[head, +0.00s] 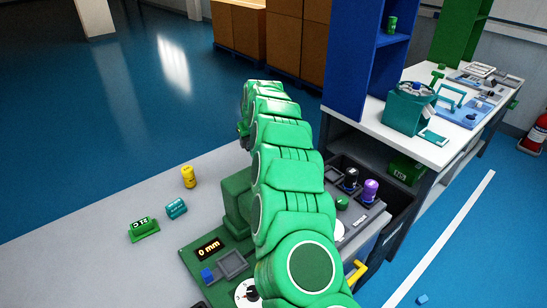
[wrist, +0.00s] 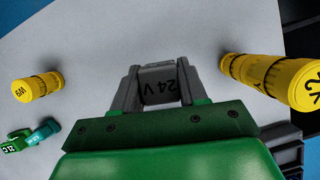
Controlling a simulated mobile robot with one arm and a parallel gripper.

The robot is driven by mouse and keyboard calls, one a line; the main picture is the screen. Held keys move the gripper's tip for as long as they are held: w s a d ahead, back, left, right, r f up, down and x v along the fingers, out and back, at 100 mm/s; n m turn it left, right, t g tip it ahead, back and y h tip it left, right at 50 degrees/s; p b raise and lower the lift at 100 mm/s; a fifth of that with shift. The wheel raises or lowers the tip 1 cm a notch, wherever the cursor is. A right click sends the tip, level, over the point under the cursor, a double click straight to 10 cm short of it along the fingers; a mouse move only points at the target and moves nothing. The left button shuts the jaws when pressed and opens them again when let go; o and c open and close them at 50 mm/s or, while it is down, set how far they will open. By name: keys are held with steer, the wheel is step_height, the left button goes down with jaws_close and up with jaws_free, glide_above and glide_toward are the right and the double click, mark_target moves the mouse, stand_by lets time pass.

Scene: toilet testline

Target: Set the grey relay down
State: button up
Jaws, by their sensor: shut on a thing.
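In the wrist view my gripper (wrist: 158,68) is shut on the grey relay (wrist: 158,86). The relay is a small grey block marked 24 V, upside down in this view, between the two grey fingers. Pale grey table top (wrist: 110,35) lies behind it. I cannot tell whether the relay touches this surface or hangs above it. In the head view my own green arm hides the relay and most of the gripper; the grey table top (head: 90,245) shows to the left of the arm.
A yellow cylinder (wrist: 38,88) lies left in the wrist view, and a larger-looking yellow one (wrist: 275,78) is close at right. A teal part (head: 176,208) and a green PLC block (head: 143,228) sit on the table. A green 0 mm fixture (head: 205,262) stands nearer.

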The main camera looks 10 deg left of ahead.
steer(key=shift+d+r, duration=0.3)
steer(key=shift+r, duration=0.1)
steer(key=s+d+r+n+g+y, duration=0.1)
steer(key=s+d+r+n, duration=0.15)
steer(key=d, duration=0.75)
steer(key=s+d+r+n+y, duration=0.1)
steer(key=s+d+n, duration=0.25)
steer(key=d, duration=0.55)
steer(key=s+d+r+n+g, duration=0.1)
steer(key=s+d+r+n, duration=0.2)
steer(key=s+d, duration=0.35)
steer(key=s+d+r+n+g, duration=0.2)
steer(key=s+d, duration=0.4)
steer(key=s, duration=0.1)
steer(key=shift+w+f, duration=1.5)
steer(key=shift+w, duration=0.65)
steer(key=shift+w+f, duration=1.45)
steer(key=shift+w, duration=0.65)
steer(key=shift+w+f, duration=1.5)
steer(key=shift+w, duration=0.65)
steer(key=shift+w+f, duration=0.25)
steer(key=shift+f, duration=0.1)
steer(key=shift+w+f, duration=0.1)
steer(key=shift+f, duration=1.45)
